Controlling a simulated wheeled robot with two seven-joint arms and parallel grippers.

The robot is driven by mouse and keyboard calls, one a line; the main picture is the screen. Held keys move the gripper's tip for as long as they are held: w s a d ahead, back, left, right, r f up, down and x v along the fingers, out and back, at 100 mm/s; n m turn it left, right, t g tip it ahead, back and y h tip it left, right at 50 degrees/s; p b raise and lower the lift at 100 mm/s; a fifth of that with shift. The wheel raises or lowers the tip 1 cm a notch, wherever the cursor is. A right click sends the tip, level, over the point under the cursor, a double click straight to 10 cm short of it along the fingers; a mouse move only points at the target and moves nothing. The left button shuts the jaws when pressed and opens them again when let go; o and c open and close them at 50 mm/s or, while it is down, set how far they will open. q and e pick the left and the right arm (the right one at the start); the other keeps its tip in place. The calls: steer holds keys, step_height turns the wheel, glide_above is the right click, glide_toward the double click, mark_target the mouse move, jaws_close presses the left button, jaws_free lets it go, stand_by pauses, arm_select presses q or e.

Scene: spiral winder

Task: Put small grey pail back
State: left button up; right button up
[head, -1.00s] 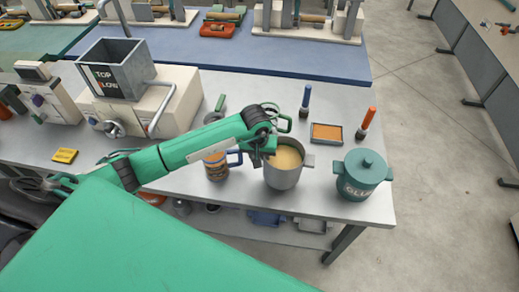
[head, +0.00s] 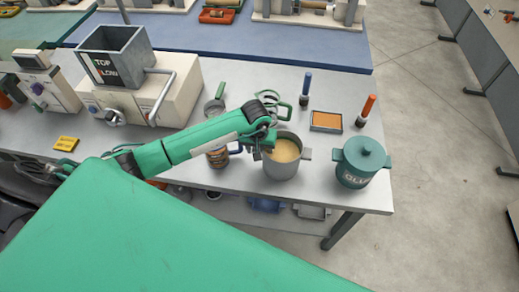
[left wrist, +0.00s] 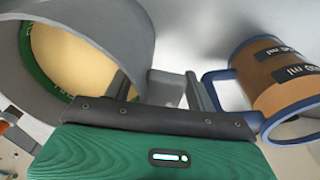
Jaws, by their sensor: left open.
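The small grey pail (head: 281,173) stands upright near the front right of the grey table and holds pale yellow contents. It has stub handles at its sides. My left gripper (head: 265,148) is at its left side, near the rim. In the left wrist view the pail (left wrist: 135,40) fills the upper left, and its handle (left wrist: 165,88) lies between the two open fingers of my left gripper (left wrist: 158,92). I cannot tell whether a finger touches it. My right gripper is in neither view.
A blue-handled measuring cup (head: 217,158) stands close left of the pail, also in the left wrist view (left wrist: 275,80). A teal glue pot (head: 358,176) stands right, near the table's edge. An orange pad (head: 326,121) and upright brushes are behind. A hopper machine (head: 160,90) stands left.

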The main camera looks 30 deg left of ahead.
arm_select(q)
steer(key=r+b, duration=0.1)
steer(key=r, duration=0.2)
steer(key=r+b, duration=0.1)
steer(key=r, duration=0.3)
steer(key=s+r+b, duration=0.1)
steer(key=r, duration=0.2)
steer(key=shift+s+r, duration=0.1)
steer(key=shift+r, duration=0.1)
steer(key=shift+s+r, duration=0.1)
steer(key=shift+r, duration=0.45)
